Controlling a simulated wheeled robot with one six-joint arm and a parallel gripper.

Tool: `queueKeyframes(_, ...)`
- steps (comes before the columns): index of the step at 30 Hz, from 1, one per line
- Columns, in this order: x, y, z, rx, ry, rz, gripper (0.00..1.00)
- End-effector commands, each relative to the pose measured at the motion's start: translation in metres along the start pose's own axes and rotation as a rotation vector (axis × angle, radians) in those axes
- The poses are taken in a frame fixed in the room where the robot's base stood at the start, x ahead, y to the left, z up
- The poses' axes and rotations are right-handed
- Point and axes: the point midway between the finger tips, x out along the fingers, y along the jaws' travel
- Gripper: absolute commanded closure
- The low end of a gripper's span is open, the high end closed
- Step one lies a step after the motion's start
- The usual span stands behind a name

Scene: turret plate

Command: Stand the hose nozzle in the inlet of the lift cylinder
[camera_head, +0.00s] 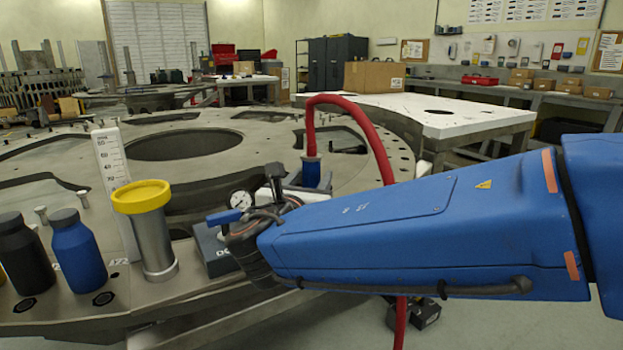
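The hose nozzle (311,172) is the blue end piece of a red hose (375,150). It points down and appears upright at a grey bracket on the plate, behind my arm. The hose arches up from it and drops behind my arm. A silver cylinder with a yellow collar (152,240), likely the lift cylinder, stands upright on the plate at left; its inlet cannot be made out. My arm reaches in from the right. Its dark wrist end (250,250) is right of the silver cylinder and in front of the nozzle. My fingers cannot be made out.
A pressure gauge (241,200) and a dark block with a blue lever (223,217) sit beside my wrist. A white scale (112,175), a blue bottle (77,250) and a black bottle (23,255) stand left of the cylinder. The turret plate (240,130) has large openings.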

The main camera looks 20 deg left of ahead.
Motion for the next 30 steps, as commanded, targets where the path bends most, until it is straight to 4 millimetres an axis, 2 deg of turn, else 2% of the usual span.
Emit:
queueKeyframes(10, -0.001, 0.000, -0.002, -0.003, 0.002, 0.000, 0.51)
queueKeyframes(14, -0.010, 0.001, -0.002, -0.003, 0.003, 0.001, 0.51)
queueKeyframes(30, -0.099, 0.001, -0.001, 0.000, 0.001, 0.005, 0.51)
